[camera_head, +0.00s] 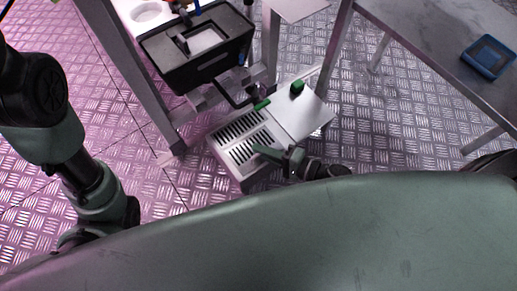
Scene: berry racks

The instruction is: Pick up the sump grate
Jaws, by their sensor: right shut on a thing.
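The sump grate (240,129), a pale slotted plate, lies on top of a light box-shaped sump (231,173) on the floor. My right gripper (268,153), with green fingers, reaches in from the right and is shut on the near right part of the grate. The fingers hide a little of the slots there. I cannot tell whether the grate is lifted at all. My left arm comes down at the left, and its gripper is not in view.
A flat metal plate with a green knob (297,87) adjoins the sump at the right. A black bin (198,55) stands behind it among metal rack legs. A metal table (440,40) with a blue tray (488,57) is at the right. Tread-plate floor lies between.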

